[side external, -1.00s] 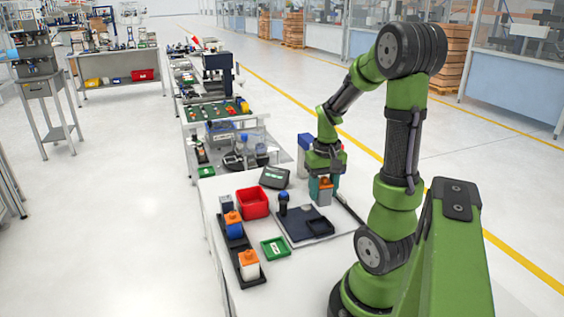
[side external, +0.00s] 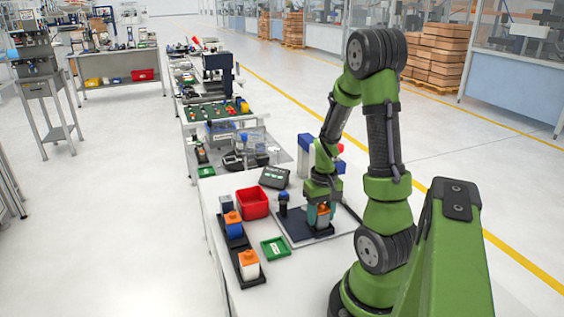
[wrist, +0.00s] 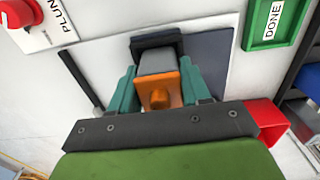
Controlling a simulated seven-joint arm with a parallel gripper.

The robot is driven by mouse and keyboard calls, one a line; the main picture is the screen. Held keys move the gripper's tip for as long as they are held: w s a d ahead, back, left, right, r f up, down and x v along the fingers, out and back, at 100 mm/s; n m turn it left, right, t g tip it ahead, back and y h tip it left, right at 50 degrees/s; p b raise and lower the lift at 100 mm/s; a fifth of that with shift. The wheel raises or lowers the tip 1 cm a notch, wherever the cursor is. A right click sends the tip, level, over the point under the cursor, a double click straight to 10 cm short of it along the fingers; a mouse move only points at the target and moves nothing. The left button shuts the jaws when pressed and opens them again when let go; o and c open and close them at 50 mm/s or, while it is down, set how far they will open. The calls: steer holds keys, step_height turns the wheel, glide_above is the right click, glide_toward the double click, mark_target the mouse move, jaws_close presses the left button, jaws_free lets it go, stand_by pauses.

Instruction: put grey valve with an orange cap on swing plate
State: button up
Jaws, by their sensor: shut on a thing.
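My gripper (side external: 319,212) is shut on the grey valve with an orange cap (wrist: 157,62), one finger on each side of it. The orange cap faces the wrist camera (wrist: 158,90). The valve is over the black square nest (wrist: 155,41) at the right end of the dark blue plate (side external: 294,227), which I take as the swing plate. The plate also shows in the wrist view (wrist: 214,62). The valve's lower end is hidden, so I cannot tell whether it touches the nest.
A dark post with a blue top (side external: 283,199) stands at the plate's left. A red bin (side external: 253,203), a green tray marked DONE (side external: 275,248), and black trays with a blue (side external: 233,224) and a white orange-capped part (side external: 249,264) lie further left. A black device (side external: 274,177) is behind.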

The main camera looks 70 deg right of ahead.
steer(key=shift+f, duration=0.15)
steer(key=o, duration=1.1)
step_height(320, 180, up, 12)
steer(key=shift+r, duration=0.1)
steer(key=w+a+r+n+t, duration=0.1)
steer(key=w+a+r+t, duration=0.1)
steer(key=a, duration=0.6)
steer(key=w+a+r+n+t+y, duration=0.1)
steer(key=a+r, duration=0.3)
steer(key=a, duration=0.5)
steer(key=w+a+r+n+t+y, duration=0.1)
steer(key=w+a+r+n+t, duration=0.1)
steer(key=a, duration=0.7)
steer(key=shift+w+r+n+t, duration=0.4)
steer(key=shift+r+n+t, duration=0.1)
steer(key=shift+t, duration=0.6)
